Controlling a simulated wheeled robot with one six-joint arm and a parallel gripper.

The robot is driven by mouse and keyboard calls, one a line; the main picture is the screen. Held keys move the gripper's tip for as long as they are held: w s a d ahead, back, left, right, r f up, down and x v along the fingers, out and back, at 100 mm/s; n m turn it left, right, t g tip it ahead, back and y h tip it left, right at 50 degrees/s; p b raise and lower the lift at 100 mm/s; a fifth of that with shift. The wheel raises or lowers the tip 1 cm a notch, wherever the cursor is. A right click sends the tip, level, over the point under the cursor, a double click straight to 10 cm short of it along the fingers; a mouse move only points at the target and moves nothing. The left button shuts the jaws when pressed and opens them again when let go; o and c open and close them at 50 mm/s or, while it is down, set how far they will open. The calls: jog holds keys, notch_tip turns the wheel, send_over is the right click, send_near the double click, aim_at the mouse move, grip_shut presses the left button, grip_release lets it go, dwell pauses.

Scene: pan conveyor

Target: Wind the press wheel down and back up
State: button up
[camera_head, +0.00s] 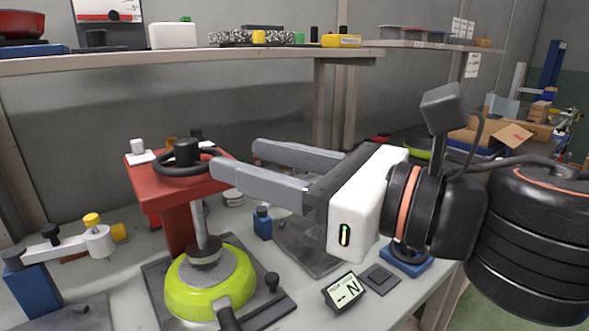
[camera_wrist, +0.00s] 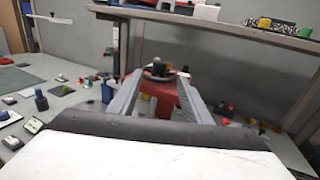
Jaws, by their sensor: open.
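The press is a red stand with a dark wheel (camera_head: 172,168) on its top and a black hub (camera_head: 187,151) in the wheel's middle. A grey screw shaft (camera_head: 200,217) ends in a round foot resting in or just above a lime-green pan (camera_head: 188,296); I cannot tell whether it touches. My gripper (camera_head: 235,160) is open, its two grey fingers pointing left at the wheel. The nearer fingertip is at or just beside the wheel's right rim. In the wrist view the wheel (camera_wrist: 147,76) and red stand (camera_wrist: 166,101) show between the fingers, beyond the tips.
A display reading "N" (camera_head: 344,290) lies on the bench in front of the press. A blue lever fixture with a yellow knob (camera_head: 91,220) stands at the left. A small blue bottle (camera_head: 263,223) stands right of the press. A loaded shelf (camera_head: 230,54) runs above and behind.

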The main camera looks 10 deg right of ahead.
jog(key=shift+v, duration=2.15)
jog(key=shift+s+d, duration=0.1)
jog(key=shift+d, duration=0.05)
